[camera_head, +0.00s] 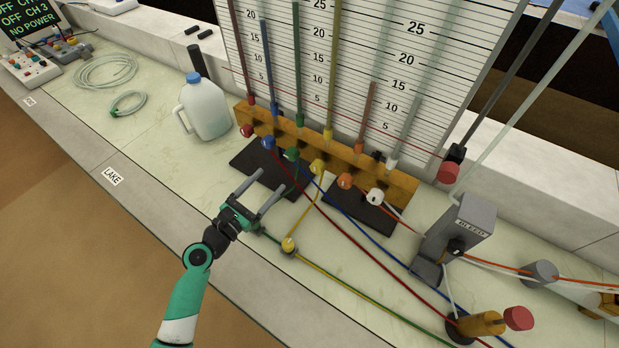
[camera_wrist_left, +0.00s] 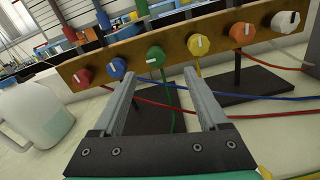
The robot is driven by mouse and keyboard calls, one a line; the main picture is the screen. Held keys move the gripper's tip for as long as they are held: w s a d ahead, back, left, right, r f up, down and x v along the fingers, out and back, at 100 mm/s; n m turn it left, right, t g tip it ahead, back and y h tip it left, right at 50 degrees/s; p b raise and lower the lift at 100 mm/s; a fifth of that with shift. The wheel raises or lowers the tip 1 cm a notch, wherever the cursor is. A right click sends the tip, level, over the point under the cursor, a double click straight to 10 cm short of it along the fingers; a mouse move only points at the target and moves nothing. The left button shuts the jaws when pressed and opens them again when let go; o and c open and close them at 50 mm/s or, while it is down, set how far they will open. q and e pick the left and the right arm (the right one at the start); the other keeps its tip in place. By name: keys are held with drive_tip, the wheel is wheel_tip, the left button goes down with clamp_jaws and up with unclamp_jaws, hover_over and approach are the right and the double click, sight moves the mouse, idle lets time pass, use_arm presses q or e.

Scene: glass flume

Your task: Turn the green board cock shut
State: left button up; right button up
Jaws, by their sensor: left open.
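The green board cock (camera_head: 291,154) is a round green knob on the wooden manifold board, third from the left after the red and blue ones. In the left wrist view the green board cock (camera_wrist_left: 155,56) sits ahead, between the lines of my two fingers; its white mark looks nearer sideways than upright. My left gripper (camera_head: 271,181) is open and empty, in front of the board and short of the knob. In the left wrist view my left gripper (camera_wrist_left: 160,73) shows both fingers apart with nothing between them. My right gripper is not in view.
Blue (camera_wrist_left: 117,67) and yellow (camera_wrist_left: 198,44) knobs flank the green one closely. Coloured tubes cross the bench right of my gripper. A jug (camera_head: 205,107) stands to the left. A grey bleed block (camera_head: 468,230) stands right. The left bench is mostly clear around a coiled hose (camera_head: 105,70).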

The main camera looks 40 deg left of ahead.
sight(289, 157)
use_arm(q)
drive_tip(key=w+b, duration=0.1)
drive_tip(key=w, duration=0.2)
drive_tip(key=w+a, duration=0.1)
drive_tip(key=w, duration=0.3)
drive_tip(key=w+b, duration=0.1)
drive_tip(key=w, duration=0.2)
drive_tip(key=shift+w+a+f+b, duration=0.25)
drive_tip(key=shift+w+f+b, duration=0.1)
drive_tip(key=shift+f, duration=0.05)
drive_tip(key=shift+w+r, duration=0.15)
drive_tip(key=shift+w, duration=0.3)
clamp_jaws()
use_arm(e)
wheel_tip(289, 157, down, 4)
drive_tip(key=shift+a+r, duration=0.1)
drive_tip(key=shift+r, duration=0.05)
